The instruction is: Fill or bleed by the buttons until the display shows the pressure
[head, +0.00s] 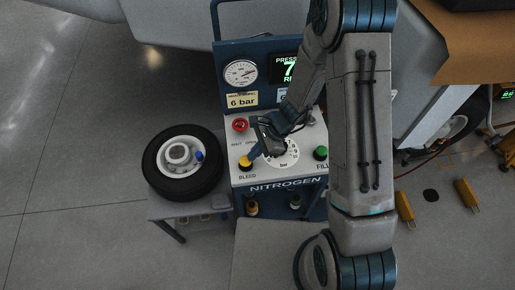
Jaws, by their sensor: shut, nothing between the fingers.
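A blue and white nitrogen cart (272,190) stands ahead in the head view. Its green-lettered display (287,69) shows "PRESS", a large 7 and "RE"; my arm hides the rest. A round gauge (240,73) is left of it, above a yellow label (241,100) reading "6 bar". The yellow BLEED button (246,162) is at the panel's left, the green FILL button (320,153) at its right. My gripper (256,151) is shut and empty, over the panel just up and right of the yellow button. I cannot tell whether it touches anything.
A red knob (240,125) and a white round dial (284,156) marked "bar" are also on the panel, close to my gripper. A wheel with a black tyre (155,178) lies on a low stand at the left. Yellow chocks (405,207) lie on the floor at right.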

